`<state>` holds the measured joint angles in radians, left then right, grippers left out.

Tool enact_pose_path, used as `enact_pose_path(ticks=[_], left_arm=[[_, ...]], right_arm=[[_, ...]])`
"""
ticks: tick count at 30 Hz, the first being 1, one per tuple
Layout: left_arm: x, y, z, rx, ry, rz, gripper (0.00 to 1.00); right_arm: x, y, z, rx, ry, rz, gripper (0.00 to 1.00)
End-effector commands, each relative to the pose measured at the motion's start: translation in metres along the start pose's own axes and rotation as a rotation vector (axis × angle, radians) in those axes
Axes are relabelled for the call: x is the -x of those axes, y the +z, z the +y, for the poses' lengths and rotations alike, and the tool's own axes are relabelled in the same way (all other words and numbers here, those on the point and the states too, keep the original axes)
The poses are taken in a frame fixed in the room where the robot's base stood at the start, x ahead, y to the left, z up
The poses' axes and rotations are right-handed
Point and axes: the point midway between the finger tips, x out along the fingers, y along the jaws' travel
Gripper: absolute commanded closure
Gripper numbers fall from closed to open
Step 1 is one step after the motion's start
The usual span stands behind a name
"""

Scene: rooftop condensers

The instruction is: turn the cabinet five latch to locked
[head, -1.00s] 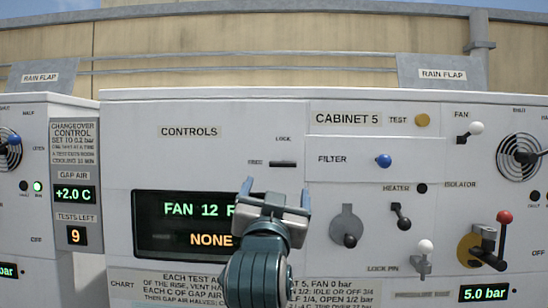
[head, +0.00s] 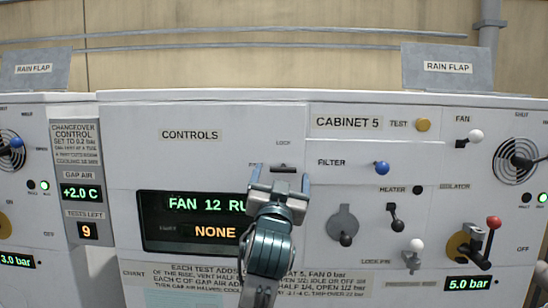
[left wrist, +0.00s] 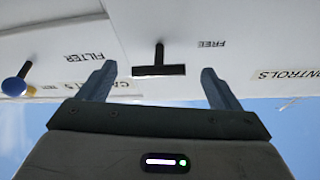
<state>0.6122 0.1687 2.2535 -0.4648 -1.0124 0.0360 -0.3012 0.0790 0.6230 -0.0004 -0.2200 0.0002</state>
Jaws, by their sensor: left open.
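The cabinet five latch (head: 283,168) is a small dark piece on the white front panel, with the word LOCK above it and a partly hidden label at its left. In the left wrist view, which is upside down, the latch (left wrist: 158,70) shows as a dark bar with a short stem, beside the label FREE. My left gripper (head: 279,179) is open just below and in front of the latch. In the wrist view its two fingers stand on either side of the latch, with gaps and no visible contact. My right gripper is out of view.
A CONTROLS display (head: 190,220) lies left of my gripper. A blue FILTER knob (head: 381,168), a grey round lever (head: 343,224), a black HEATER lever (head: 395,215) and a red-tipped ISOLATOR lever (head: 492,224) stick out to the right.

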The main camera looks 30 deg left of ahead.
Motion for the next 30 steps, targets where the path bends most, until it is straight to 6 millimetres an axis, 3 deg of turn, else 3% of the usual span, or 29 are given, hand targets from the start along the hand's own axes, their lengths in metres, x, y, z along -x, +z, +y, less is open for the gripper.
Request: enact_pose_path(ticks=[6,15,22,30], left_arm=[[-0.019,-0.001,0.000,0.001,0.000,-0.001,0.15],[-0.021,0.000,0.000,0.002,0.000,0.000,0.15],[-0.021,0.000,0.000,0.001,0.000,0.000,0.57],[-0.020,0.001,0.001,0.017,-0.007,0.001,0.57]], right_arm=[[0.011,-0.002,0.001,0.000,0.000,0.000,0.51],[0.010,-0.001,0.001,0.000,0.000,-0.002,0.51],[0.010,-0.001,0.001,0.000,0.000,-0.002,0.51],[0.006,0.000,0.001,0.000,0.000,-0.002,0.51]])
